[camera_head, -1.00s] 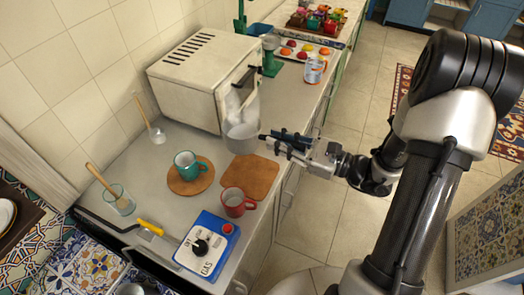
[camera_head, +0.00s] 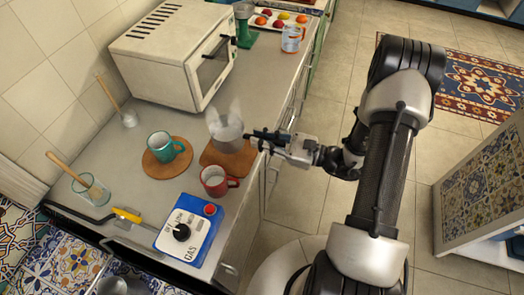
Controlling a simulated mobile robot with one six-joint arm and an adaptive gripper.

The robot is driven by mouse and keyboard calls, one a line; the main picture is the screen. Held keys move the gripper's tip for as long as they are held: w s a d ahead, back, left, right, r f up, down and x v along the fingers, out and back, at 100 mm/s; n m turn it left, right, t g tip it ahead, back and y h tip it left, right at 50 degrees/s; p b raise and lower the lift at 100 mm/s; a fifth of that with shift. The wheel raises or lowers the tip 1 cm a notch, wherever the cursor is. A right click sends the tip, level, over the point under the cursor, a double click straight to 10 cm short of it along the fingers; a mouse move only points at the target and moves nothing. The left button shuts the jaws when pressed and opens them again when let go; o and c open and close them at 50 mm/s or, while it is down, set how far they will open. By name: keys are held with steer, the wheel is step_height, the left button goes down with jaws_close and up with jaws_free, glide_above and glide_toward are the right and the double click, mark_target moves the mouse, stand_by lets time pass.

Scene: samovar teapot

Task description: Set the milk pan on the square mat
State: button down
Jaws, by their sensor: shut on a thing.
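The milk pan (camera_head: 227,136) is a small grey pan with pale, blurred shapes rising above its rim. It is upright over the back part of the brown square mat (camera_head: 236,164). I cannot tell whether its base touches the mat. My gripper (camera_head: 256,138) reaches in from the right and is shut on the pan at its right side; the fingertips are small and the exact grip is unclear. The pan hides the back of the mat.
A red mug (camera_head: 214,181) stands close at the mat's front edge. A teal mug (camera_head: 160,147) sits on a round mat (camera_head: 156,169) to the left. A white oven (camera_head: 170,58) stands behind. A blue gas box (camera_head: 186,230) is in front.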

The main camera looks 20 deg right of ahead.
steer(key=shift+f+b, duration=0.75)
steer(key=shift+f, duration=1.4)
steer(key=shift+f, duration=0.2)
steer(key=c, duration=1.6)
jaws_free()
steer(key=p+v, duration=0.2)
steer(key=v, duration=1)
steer(key=shift+s+r+p, duration=0.1)
steer(key=shift+r+p, duration=0.1)
steer(key=shift+p, duration=0.1)
